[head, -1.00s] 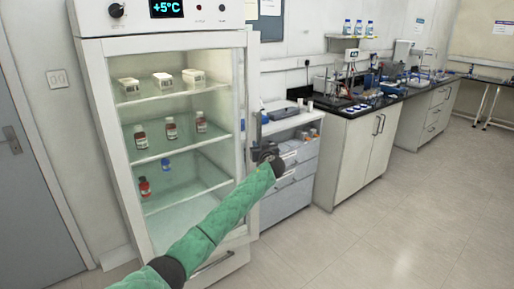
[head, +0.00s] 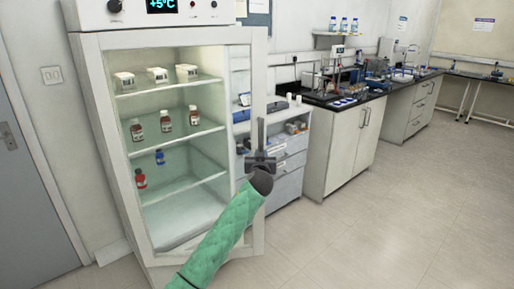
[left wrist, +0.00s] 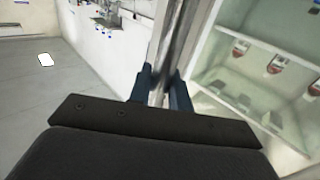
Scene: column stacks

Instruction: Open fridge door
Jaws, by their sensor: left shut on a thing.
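The white fridge (head: 95,110) stands at the left in the head view, with a lit interior of glass shelves. Its white-framed door (head: 259,80) stands open, swung out at the right side of the cabinet, with the drawers behind showing through its pane. My left gripper (head: 261,158) is at the upright grey handle (head: 261,130) on the door. In the left wrist view the two dark fingers of my left gripper (left wrist: 162,92) are shut around the handle bar (left wrist: 166,65). My right gripper is in neither view.
Small bottles (head: 166,118) and white boxes (head: 157,75) stand on the fridge shelves. A drawer unit (head: 287,185) stands close behind the door, beside a black-topped bench (head: 340,155) with lab gear. The floor (head: 370,220) at the right is clear.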

